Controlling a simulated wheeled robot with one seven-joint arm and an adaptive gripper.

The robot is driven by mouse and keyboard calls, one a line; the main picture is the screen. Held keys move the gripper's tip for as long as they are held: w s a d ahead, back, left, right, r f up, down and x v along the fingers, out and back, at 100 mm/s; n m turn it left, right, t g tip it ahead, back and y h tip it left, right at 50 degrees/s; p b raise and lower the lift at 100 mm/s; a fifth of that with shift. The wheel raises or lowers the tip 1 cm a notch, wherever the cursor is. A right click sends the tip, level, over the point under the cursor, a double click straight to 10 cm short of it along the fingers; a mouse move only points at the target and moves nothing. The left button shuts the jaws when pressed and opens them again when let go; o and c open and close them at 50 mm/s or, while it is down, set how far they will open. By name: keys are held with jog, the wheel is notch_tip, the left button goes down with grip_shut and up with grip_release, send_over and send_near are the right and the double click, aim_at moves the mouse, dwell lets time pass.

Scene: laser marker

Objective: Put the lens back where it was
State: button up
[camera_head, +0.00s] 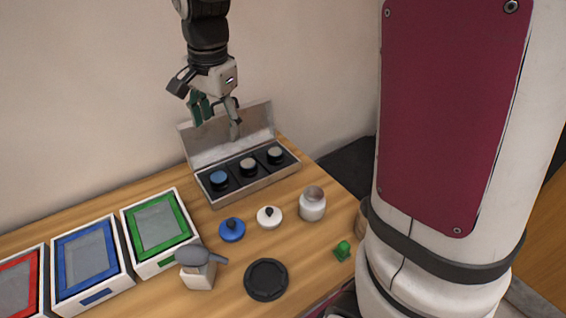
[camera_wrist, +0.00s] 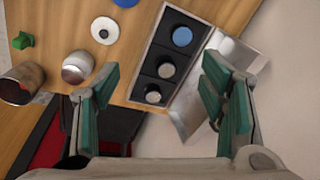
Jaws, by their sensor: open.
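An open grey case (camera_head: 257,186) stands at the back of the table with its lid (camera_head: 215,143) raised. Its dark insert holds three round lens-like pieces in a row: a blue one (camera_head: 219,178) at left, a grey one (camera_head: 249,166) in the middle and a grey one (camera_head: 275,153) at right. All three sit in their own compartments. My gripper (camera_head: 218,115) hangs above the case near the lid, open, with nothing between its fingers. In the wrist view, the blue piece (camera_wrist: 182,37) and both grey pieces (camera_wrist: 166,70) (camera_wrist: 153,93) show beyond the spread fingers.
A blue knobbed lid (camera_head: 232,230), a white knobbed lid (camera_head: 269,217) and a pale jar (camera_head: 312,204) stand before the case. A green piece (camera_head: 342,251), a black disc (camera_head: 266,280) and a grey-topped block (camera_head: 199,269) are nearer. Green-, blue- and red-framed boxes (camera_head: 148,266) line the left.

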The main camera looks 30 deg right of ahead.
jog(key=s+r+n+t, duration=0.1)
jog(key=s+r+n, duration=0.1)
jog(key=s+n, duration=0.4)
jog(key=s+r+n+t, duration=0.2)
jog(key=s+n, duration=0.5)
jog(key=s, duration=1)
jog(key=shift+d+r, duration=0.3)
jog(key=shift+d, duration=0.05)
